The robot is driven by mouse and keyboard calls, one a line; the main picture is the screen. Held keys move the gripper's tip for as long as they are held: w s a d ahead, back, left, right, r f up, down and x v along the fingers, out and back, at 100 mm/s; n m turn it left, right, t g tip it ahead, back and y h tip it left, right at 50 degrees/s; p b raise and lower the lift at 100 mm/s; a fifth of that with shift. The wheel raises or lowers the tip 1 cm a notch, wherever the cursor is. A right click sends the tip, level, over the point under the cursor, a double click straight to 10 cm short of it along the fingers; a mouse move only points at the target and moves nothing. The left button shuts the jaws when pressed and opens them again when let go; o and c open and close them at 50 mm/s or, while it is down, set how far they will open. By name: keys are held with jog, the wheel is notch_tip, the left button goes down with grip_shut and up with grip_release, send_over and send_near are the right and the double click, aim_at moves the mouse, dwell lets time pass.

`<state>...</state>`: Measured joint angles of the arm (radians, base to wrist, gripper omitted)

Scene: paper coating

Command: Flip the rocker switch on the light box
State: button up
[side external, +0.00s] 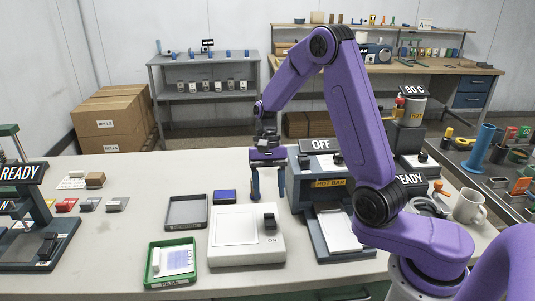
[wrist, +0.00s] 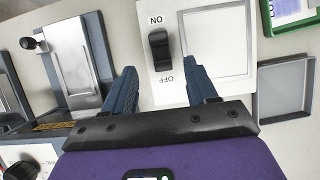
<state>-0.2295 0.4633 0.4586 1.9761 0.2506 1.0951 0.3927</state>
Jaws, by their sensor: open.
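The light box (side external: 245,252) is a white flat box on the table with a pale square panel. Its black rocker switch (side external: 270,222) stands at the box's right side. In the wrist view the switch (wrist: 159,50) sits between an ON label above and an OFF label below, with the panel (wrist: 215,45) to its right. My gripper (side external: 267,197) hangs open and empty behind the box in the side view. In the wrist view its blue fingers (wrist: 160,82) point toward the box, one on either side of the switch's line, and the switch lies beyond the fingertips.
A hot bar press (side external: 322,180) with an OFF sign stands close to the right of my gripper.

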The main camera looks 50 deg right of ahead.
jog(key=v, duration=0.9)
jog(key=shift+r, duration=0.4)
jog(key=s+a+n+t+h, duration=0.1)
jog(key=s+a+n+h, duration=0.2)
jog(key=s+a+n, duration=0.6)
jog(key=s+d+f+n+t, duration=0.2)
jog(key=s+n, duration=1)
jog(key=s, duration=0.6)
jog(key=shift+s+n+t, duration=0.15)
jog(key=shift+n+t, duration=0.15)
jog(key=shift+t, duration=0.1)
